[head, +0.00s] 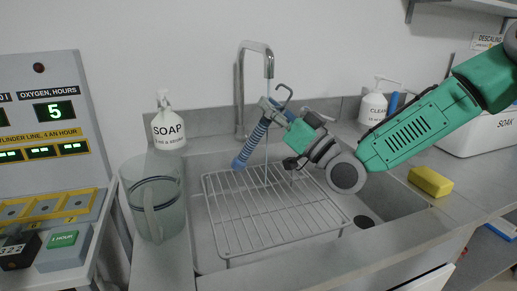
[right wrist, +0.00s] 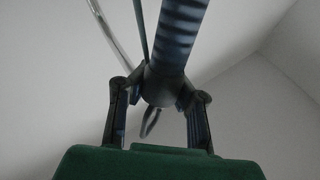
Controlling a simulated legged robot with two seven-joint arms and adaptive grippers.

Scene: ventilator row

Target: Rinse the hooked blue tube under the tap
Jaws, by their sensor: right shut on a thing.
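The hooked blue tube (head: 251,144) is a ribbed blue hose with a grey metal hook at its upper end. It hangs tilted above the wire rack in the sink, its lower end to the left. My right gripper (head: 274,112) is shut on the tube's upper end. In the right wrist view the two fingers close on the dark fitting of the tube (right wrist: 174,40). The tap (head: 241,85) stands behind, its spout end just above the tube's upper part. A thin line like water shows beside the tube below it. My left gripper is not in view.
The wire rack (head: 225,209) lies in the sink (head: 190,228). A clear jug (head: 165,208) and a soap bottle (head: 168,129) stand left. A yellow sponge (head: 430,181) lies right, and a CLEAN bottle (head: 373,107) stands behind the arm.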

